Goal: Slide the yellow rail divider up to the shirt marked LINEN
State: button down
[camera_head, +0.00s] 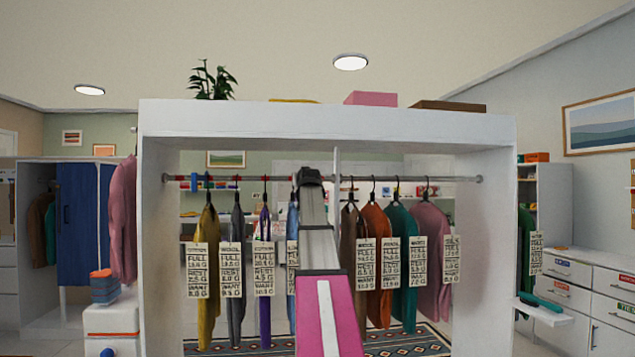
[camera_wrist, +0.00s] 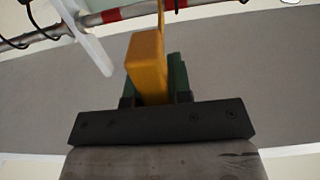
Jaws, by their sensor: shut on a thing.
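My gripper (camera_head: 309,176) is up at the wardrobe rail (camera_head: 260,178), near the middle of the opening. In the wrist view its green fingers (camera_wrist: 153,82) are shut on the yellow rail divider (camera_wrist: 146,58), whose thin upper part reaches up toward the rail (camera_wrist: 125,14). In the head view my gripper and arm hide the divider. Shirts with paper tags hang on both sides: yellow (camera_head: 208,225), grey, purple and blue to the left; brown (camera_head: 348,235), orange, teal and pink to the right. The fabric names on the tags are too small to read surely, so I cannot tell which says LINEN.
A white flat piece (camera_wrist: 92,42) hangs from the rail just left of the divider in the wrist view. A white upright panel (camera_head: 338,165) stands right of my gripper. Red bands mark the rail. A small blue block (camera_head: 194,182) sits near its left end.

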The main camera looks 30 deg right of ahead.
jog(key=shift+w+a, duration=0.3)
jog(key=shift+a, duration=0.55)
jog(key=c, duration=1)
grip_release()
jog(key=shift+c, duration=0.2)
jog(key=shift+s, duration=0.1)
jog(key=v, duration=1)
jog(key=shift+s, duration=0.3)
jog(key=shift+a, duration=0.15)
